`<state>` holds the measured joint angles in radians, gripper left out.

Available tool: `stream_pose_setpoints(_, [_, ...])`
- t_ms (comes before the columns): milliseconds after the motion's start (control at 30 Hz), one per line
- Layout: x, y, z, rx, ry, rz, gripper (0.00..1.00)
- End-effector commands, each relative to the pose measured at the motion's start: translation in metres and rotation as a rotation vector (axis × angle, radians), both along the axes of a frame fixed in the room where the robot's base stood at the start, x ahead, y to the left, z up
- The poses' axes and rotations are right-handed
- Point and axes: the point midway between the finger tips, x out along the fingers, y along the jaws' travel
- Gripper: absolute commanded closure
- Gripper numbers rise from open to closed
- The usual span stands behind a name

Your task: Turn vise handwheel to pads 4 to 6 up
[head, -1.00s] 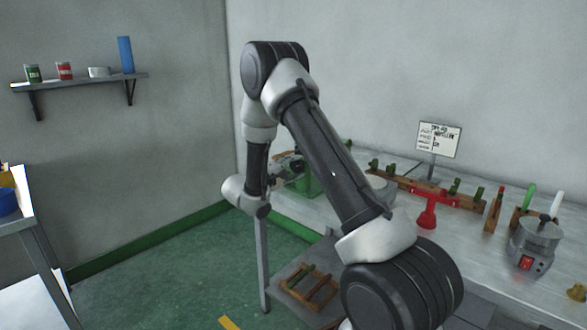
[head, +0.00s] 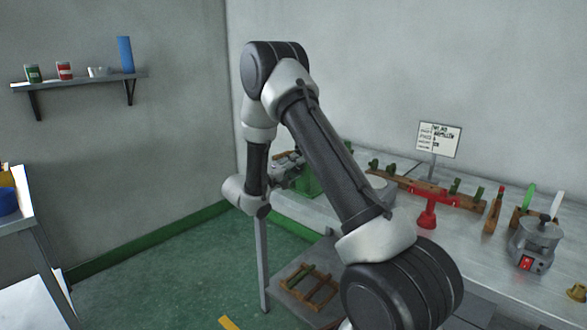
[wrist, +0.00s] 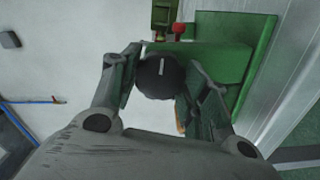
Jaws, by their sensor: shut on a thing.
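In the wrist view my gripper (wrist: 166,84) is shut on the vise handwheel (wrist: 160,76), a dark round knob with a pale line across its face. One finger lies on each side of the knob. The green vise body (wrist: 235,60) is behind and to the right of it. In the head view the green vise (head: 308,182) stands at the left end of the bench, partly hidden by my arm. My gripper (head: 285,180) is at its left side, small and partly hidden there. The pads and their numbers cannot be made out.
The bench (head: 465,235) carries a wooden rack with green pieces (head: 430,192), a red stand (head: 427,215), a grey pot (head: 534,245) and a sign (head: 439,140). A wooden frame (head: 310,288) lies on a lower shelf. A wall shelf (head: 80,80) is at the left.

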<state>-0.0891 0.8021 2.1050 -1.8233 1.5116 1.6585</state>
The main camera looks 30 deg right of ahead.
Motion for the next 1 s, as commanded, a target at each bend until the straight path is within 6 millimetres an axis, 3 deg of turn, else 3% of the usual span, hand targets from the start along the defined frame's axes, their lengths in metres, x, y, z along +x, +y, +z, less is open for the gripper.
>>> stream_pose_setpoints(1000, [-0.0008, 0.0004, -0.0026, 0.176, -0.471, -0.001, 0.79])
